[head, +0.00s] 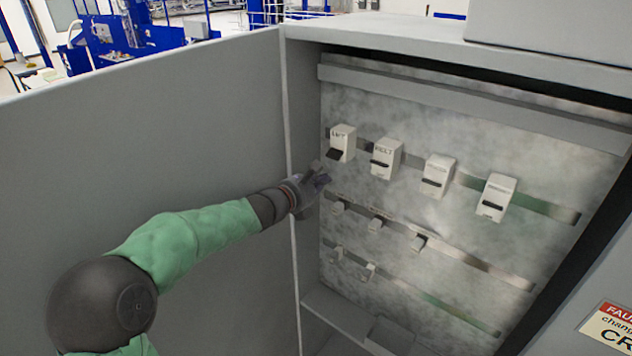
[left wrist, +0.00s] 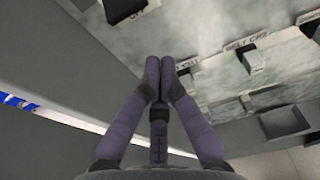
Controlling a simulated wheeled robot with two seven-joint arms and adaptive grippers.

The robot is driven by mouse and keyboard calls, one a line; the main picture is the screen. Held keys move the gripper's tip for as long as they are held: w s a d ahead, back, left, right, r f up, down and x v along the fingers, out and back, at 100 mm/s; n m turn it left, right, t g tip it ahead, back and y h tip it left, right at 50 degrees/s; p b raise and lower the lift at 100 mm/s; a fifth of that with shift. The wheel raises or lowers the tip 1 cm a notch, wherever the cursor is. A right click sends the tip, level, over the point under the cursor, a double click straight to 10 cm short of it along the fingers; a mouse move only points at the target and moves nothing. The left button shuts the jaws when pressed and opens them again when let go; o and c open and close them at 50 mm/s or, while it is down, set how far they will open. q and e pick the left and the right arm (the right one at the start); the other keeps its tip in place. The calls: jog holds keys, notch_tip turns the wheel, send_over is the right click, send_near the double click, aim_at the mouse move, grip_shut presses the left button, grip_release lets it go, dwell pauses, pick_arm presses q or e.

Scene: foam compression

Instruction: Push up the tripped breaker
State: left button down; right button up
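A row of white breakers with dark levers runs along the top of the panel. The leftmost breaker (head: 342,140) has its black lever (head: 335,155) low and sticking out; the levers on its neighbours (head: 385,157) look different, sitting nearer mid-body. My left gripper (head: 321,178) is just below and left of the leftmost breaker, apart from its lever. In the left wrist view the two purple fingers of my left gripper (left wrist: 160,64) are together with nothing seen between them. A dark lever (left wrist: 122,8) shows at the top edge there. My right gripper is out of view.
Smaller breakers (head: 375,224) sit on lower rails, one close to my fingers in the left wrist view (left wrist: 187,80).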

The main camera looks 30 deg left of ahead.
aim_at(335, 154)
pick_arm(q)
jog(key=w+r+p, duration=0.2)
jog(key=w, duration=0.1)
jog(key=shift+w+d+r+p, duration=0.15)
jog(key=shift+w+r+p, duration=0.1)
jog(key=shift+p, duration=0.1)
dwell(0.5)
jog(key=shift+s+r+g+p, duration=0.15)
jog(key=shift+g+p, duration=0.15)
jog(key=shift+p, duration=0.4)
jog(key=shift+r+g+p, duration=0.25)
jog(key=shift+g+p, duration=0.15)
jog(key=shift+p, duration=0.55)
